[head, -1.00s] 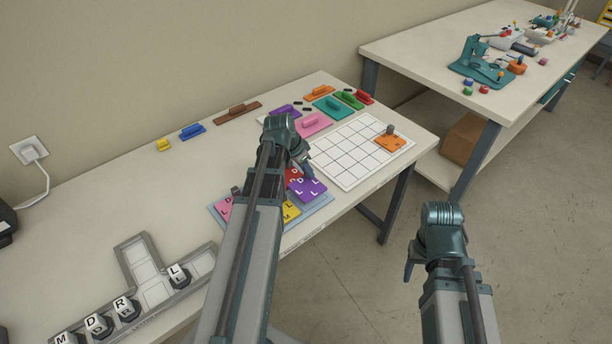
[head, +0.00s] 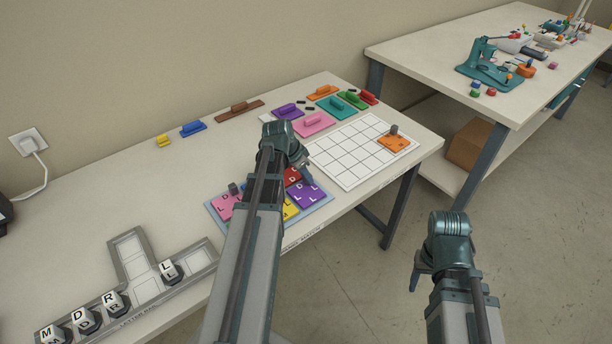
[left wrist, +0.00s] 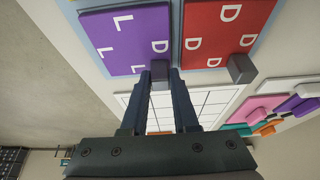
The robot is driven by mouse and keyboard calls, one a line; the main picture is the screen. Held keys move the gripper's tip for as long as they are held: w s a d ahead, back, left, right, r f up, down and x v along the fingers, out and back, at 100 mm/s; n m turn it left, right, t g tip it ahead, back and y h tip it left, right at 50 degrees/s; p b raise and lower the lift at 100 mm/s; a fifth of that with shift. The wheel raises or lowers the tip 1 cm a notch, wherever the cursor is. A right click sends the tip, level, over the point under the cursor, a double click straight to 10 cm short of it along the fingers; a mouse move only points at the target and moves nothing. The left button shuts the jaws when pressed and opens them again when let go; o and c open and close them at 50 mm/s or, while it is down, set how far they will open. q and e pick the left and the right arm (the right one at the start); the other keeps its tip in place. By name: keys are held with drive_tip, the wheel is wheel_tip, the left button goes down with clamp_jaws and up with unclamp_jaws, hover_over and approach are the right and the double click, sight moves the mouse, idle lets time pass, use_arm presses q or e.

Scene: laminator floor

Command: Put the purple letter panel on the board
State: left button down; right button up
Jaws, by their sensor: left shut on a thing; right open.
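The purple letter panel (head: 305,196) shows letters D and L and lies at the right end of a light blue tray. It also shows in the left wrist view (left wrist: 122,40), where my left gripper (left wrist: 160,80) is shut on the grey knob (left wrist: 160,70) at its edge. In the head view my left gripper (head: 304,172) is over the panel, and my arm hides part of the tray. Whether the panel is lifted off the tray I cannot tell. The board (head: 345,158) is a white grid just beyond the tray. My right gripper (head: 413,280) is open and empty, off the table's front side.
An orange panel (head: 394,143) with a knob sits at the board's right corner; the other squares look free. The red panel (left wrist: 225,30) lies beside the purple one. Pink (head: 226,205) and yellow (head: 290,209) panels share the tray. Coloured handled blocks (head: 314,124) stand behind the board.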

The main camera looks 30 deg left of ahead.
sight(294, 191)
use_arm(q)
drive_tip(key=c, duration=0.7)
unclamp_jaws()
drive_tip(key=shift+r+p, duration=0.15)
drive_tip(key=shift+p, duration=0.15)
drive_tip(key=shift+s+r+p, duration=0.15)
drive_tip(key=shift+r+p, duration=0.4)
drive_tip(key=shift+r, duration=0.05)
drive_tip(key=p+v, duration=1)
drive_tip(key=v, duration=0.1)
drive_tip(key=shift+s+f, duration=0.1)
